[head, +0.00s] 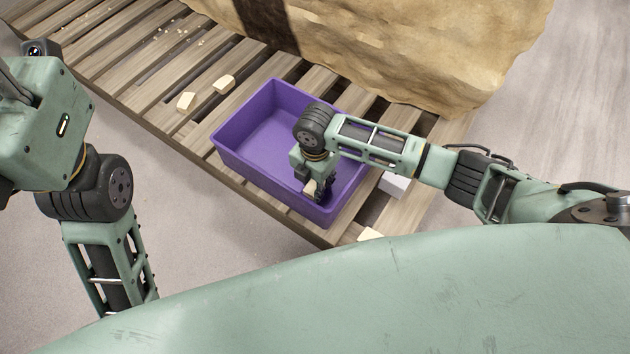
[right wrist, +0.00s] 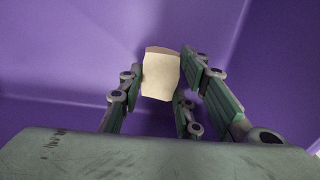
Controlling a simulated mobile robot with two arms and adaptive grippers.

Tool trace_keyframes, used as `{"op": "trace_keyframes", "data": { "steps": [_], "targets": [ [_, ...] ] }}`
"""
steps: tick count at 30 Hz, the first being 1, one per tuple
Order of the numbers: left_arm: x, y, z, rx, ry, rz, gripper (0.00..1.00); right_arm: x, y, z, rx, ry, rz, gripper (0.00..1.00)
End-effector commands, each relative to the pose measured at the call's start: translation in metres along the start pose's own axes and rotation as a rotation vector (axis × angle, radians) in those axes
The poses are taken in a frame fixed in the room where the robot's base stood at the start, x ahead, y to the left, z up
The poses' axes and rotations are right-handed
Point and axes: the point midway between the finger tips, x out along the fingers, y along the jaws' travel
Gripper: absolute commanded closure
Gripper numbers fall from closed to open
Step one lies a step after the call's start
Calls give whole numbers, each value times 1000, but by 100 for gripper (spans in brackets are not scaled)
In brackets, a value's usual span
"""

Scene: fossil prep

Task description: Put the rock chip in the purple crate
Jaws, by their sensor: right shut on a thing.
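The purple crate (head: 222,146) stands on the slatted wooden pallet in the head view. My right gripper (head: 318,193) points down inside the crate, near its front right part. It is shut on a pale cream rock chip (head: 310,187), which is partly hidden by the fingers. In the right wrist view the rock chip (right wrist: 161,76) sits between the fingers of the gripper (right wrist: 162,85), with purple crate walls and floor (right wrist: 75,50) all around. I cannot tell whether the chip touches the crate floor. My left gripper is not in view; only its arm shows at the left.
Two other cream chips (head: 186,101) (head: 224,84) lie on the pallet (head: 130,75) left of the crate. A white block (head: 396,184) and another pale piece (head: 370,234) lie right of and in front of it. A large tan rock (head: 400,50) stands behind.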

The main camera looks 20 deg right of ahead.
Motion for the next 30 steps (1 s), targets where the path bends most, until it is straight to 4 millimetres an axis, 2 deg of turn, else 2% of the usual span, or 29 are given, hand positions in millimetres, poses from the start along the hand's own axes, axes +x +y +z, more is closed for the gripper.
{"op": "trace_keyframes", "data": {
  "steps": [1, 2, 7, 19, 21, 30],
  "targets": [
    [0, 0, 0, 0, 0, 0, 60, 2, 0, 0, 0, 0, -1, 98],
    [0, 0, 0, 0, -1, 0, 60, 2, 0, 0, 0, 0, -1, 66],
    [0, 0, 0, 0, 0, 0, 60, 2, 0, 0, 0, 0, -1, 51],
    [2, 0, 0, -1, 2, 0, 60, -4, 0, 0, 0, 0, 0, 50],
    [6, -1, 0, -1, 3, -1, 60, -12, 0, 0, 0, 0, 0, 50],
    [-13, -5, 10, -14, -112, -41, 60, -69, 1, 0, -1, -1, 2, 50]
  ]
}}
